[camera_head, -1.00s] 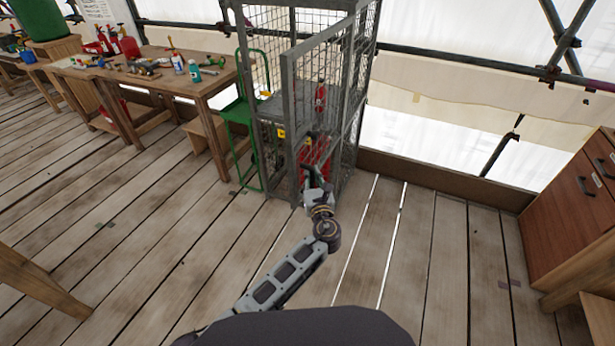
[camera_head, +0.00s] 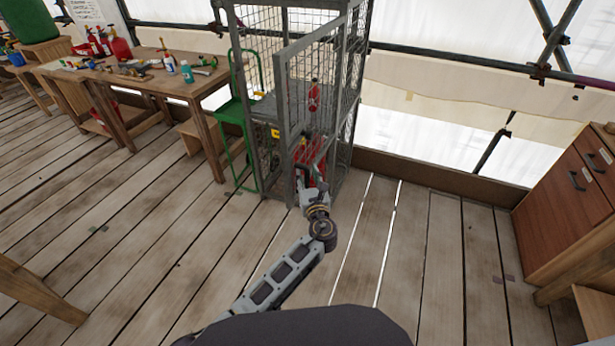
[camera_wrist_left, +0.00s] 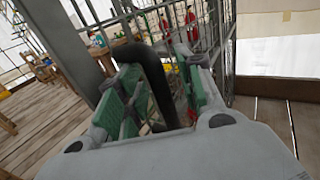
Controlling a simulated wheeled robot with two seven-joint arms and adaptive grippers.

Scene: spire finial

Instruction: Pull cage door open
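The cage door (camera_head: 281,100) is a grey metal frame with mesh on the front of a tall grey wire cage (camera_head: 357,70). It stands ajar, its free edge out in front of the cage toward me. My left gripper (camera_head: 306,187) is at the lower part of this free edge. In the left wrist view its green-padded fingers (camera_wrist_left: 160,95) lie on both sides of a dark curved door handle (camera_wrist_left: 155,75) and appear closed on it. The exact contact is partly hidden. My right gripper is not in view.
Red cylinders (camera_head: 314,97) show inside the cage. A green chair-like frame (camera_head: 232,112) stands left of it. A wooden workbench (camera_head: 150,85) with tools is farther left. A brown drawer cabinet (camera_head: 565,210) stands at the right. The plank floor (camera_head: 200,240) in front is clear.

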